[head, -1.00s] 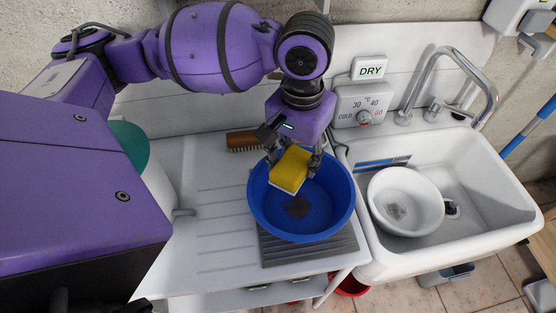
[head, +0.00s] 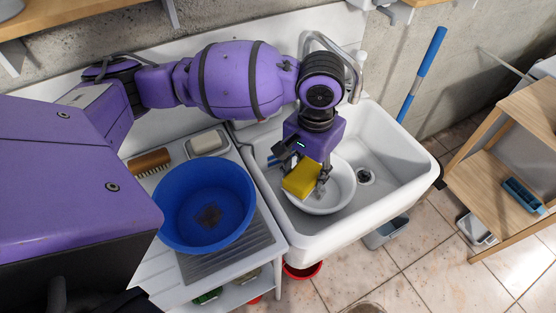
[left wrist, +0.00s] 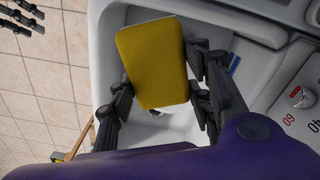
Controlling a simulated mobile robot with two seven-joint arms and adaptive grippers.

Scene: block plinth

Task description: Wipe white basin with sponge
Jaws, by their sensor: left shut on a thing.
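The white basin (head: 343,190) sits in the left part of the sink in the head view. My left gripper (head: 304,178) is shut on a yellow sponge (head: 300,181) and holds it over the basin's left side. The gripper and sponge hide part of the basin's inside. I cannot tell whether the sponge touches it. In the left wrist view the sponge (left wrist: 153,62) shows between the fingers of my left gripper (left wrist: 160,95) and covers much of what lies below. My right gripper (left wrist: 22,16) shows partly at that view's top left corner; its opening is unclear.
A blue basin (head: 190,205) stands on the draining board, left of the white sink (head: 400,155). A brush (head: 149,161) and a soap dish (head: 208,142) lie behind it. The curved tap (head: 352,70) rises behind my left gripper. A wooden shelf (head: 520,120) stands at the right.

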